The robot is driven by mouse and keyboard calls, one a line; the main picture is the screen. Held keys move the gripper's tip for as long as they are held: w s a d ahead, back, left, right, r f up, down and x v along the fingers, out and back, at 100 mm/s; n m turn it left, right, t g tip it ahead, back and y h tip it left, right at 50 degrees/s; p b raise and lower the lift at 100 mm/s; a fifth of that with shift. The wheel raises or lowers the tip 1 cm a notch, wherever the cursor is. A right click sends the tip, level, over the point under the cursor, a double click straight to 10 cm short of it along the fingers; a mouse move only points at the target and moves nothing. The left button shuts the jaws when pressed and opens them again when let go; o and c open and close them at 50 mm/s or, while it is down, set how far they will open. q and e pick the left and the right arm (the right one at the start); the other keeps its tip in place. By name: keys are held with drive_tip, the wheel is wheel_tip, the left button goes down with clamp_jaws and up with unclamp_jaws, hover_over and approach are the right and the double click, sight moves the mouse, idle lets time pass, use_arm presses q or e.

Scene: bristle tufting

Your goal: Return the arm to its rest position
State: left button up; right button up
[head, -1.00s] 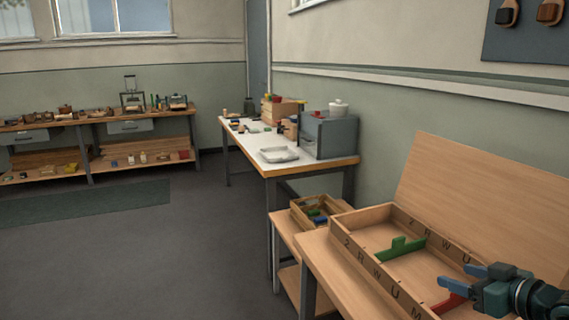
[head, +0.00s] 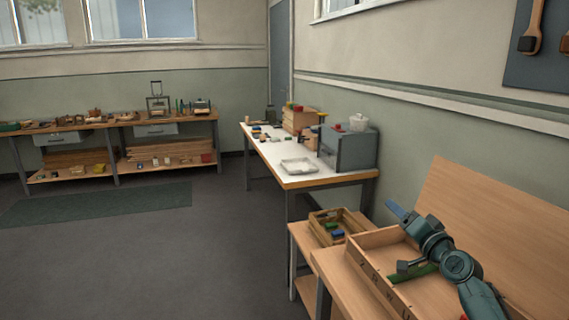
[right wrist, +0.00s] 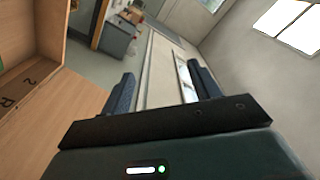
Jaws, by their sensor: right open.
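My right arm reaches in from the lower right of the head view. My right gripper (head: 396,211) is above the far end of the lettered wooden box (head: 382,237), with its blue fingers pointing up and left. In the right wrist view, the two fingers of my right gripper (right wrist: 162,88) stand apart with nothing between them. My left gripper is not in view.
A green piece (head: 425,271) lies in the wooden box, partly hidden by my arm. A small crate (head: 318,221) stands beyond it. A white-topped table (head: 268,150) with a grey cabinet (head: 350,150) is farther back. Open floor (head: 200,250) lies left.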

drive_tip(key=d+f+n+h, duration=0.2)
drive_tip(key=d+n+h, duration=0.4)
drive_tip(key=n, duration=0.3)
drive_tip(key=s+a+f+n+g+y, duration=0.1)
drive_tip(key=s+a+f+g, duration=0.1)
drive_tip(key=s+a+f, duration=0.4)
drive_tip(key=s+a+f+g+y, duration=0.15)
drive_tip(key=s+f, duration=0.25)
drive_tip(key=f, duration=0.5)
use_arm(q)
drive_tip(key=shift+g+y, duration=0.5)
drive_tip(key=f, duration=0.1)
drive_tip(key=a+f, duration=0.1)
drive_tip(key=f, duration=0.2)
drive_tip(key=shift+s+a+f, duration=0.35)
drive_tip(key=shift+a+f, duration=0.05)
use_arm(e)
drive_tip(key=s+a+f+g+y, duration=0.1)
drive_tip(key=s+a+f, duration=0.2)
drive_tip(key=s, duration=0.6)
drive_tip(key=s+a+f+g, duration=0.1)
drive_tip(key=s+a+f, duration=0.3)
drive_tip(key=s, duration=0.6)
drive_tip(key=s+a+f+g+y, duration=0.1)
drive_tip(key=s+a+f+g, duration=0.1)
drive_tip(key=s+a+f, duration=0.2)
drive_tip(key=s+a, duration=0.3)
drive_tip(key=s, duration=0.3)
drive_tip(key=shift+m+y, duration=0.3)
drive_tip(key=shift+y, duration=0.05)
